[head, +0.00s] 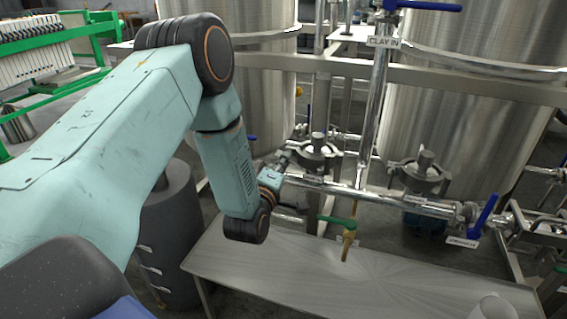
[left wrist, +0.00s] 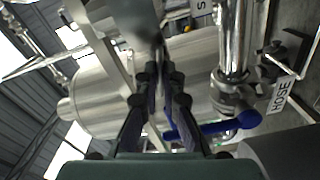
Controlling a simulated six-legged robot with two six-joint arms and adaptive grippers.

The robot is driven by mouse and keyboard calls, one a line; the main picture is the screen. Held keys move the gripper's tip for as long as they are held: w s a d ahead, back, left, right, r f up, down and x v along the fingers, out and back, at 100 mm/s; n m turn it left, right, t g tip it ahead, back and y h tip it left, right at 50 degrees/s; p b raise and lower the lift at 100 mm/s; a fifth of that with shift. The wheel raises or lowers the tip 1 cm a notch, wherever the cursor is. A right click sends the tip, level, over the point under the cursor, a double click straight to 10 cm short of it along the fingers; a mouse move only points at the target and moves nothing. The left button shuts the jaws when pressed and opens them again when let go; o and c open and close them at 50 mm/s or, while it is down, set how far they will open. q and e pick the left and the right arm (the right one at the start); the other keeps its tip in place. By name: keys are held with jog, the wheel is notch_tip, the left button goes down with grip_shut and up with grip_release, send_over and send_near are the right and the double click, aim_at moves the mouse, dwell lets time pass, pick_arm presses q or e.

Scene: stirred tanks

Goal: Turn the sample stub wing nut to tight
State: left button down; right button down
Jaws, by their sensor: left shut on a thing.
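My left gripper (head: 284,158) reaches in from the left, at the pipe fittings left of the front pump fitting. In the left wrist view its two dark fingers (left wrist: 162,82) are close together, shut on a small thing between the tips. By its place on the fittings this is the sample stub wing nut, but the fingers hide it almost wholly, so its turn angle cannot be read. A grey blurred part stands just beyond the tips. My right gripper is not in view.
Steel tanks (head: 455,110) stand behind the pipes. A vertical pipe carries a CLAY IN label (head: 383,42). A blue valve handle (head: 487,214) is at the right, and a green-handled brass tap (head: 348,240) hangs over the steel bench (head: 290,262). A HOSE label (left wrist: 279,94) shows in the wrist view.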

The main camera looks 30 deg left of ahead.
pick_arm(q)
jog(key=shift+m, duration=0.4)
jog(key=shift+m+p, duration=3.55)
jog(key=shift+m, duration=3.35)
jog(key=shift+f, duration=0.1)
jog(key=c, duration=1.5)
grip_release()
jog(key=v, duration=1.2)
